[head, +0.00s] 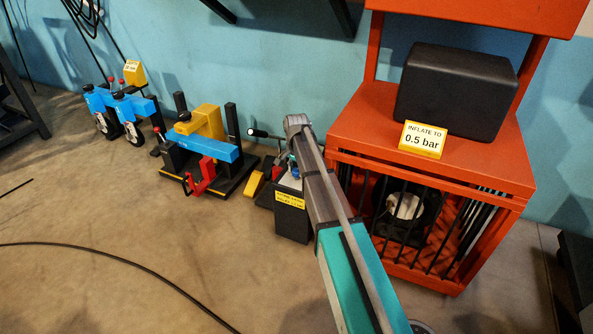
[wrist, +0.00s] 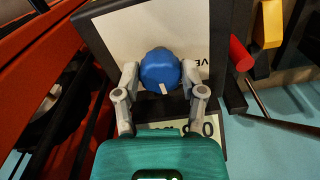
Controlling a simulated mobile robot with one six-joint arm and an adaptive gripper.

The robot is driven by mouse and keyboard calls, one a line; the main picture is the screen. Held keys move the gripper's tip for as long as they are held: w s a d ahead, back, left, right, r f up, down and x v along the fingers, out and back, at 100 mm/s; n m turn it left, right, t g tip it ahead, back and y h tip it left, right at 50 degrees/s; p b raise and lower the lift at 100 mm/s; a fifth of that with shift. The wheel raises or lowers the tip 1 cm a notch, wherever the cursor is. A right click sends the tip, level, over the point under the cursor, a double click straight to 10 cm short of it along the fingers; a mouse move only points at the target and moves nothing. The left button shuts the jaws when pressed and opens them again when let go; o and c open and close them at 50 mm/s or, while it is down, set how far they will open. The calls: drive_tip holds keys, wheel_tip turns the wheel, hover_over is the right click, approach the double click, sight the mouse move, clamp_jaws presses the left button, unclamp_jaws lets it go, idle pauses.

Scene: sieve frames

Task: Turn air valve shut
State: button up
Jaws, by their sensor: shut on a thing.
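The air valve is a blue knob (wrist: 160,70) with a white mark on its lower edge, set on a light panel (wrist: 125,35) with a dark frame. In the wrist view my gripper (wrist: 160,80) has one finger on each side of the knob and is shut on it. In the head view the knob (head: 295,172) shows as a small blue spot on top of a dark box (head: 292,222) with a yellow label. My arm covers much of that box, and the fingers are hard to make out there.
An orange cage (head: 430,165) stands right of the box, with a black case (head: 457,90) and a sign reading "INFLATE TO 0.5 bar" (head: 423,139). Blue and yellow machines (head: 205,140) stand at left. A black cable (head: 120,262) lies on the otherwise open floor.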

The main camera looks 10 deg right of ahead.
idle(0.3)
drive_tip(key=o, duration=1.1)
drive_tip(key=shift+o, duration=0.2)
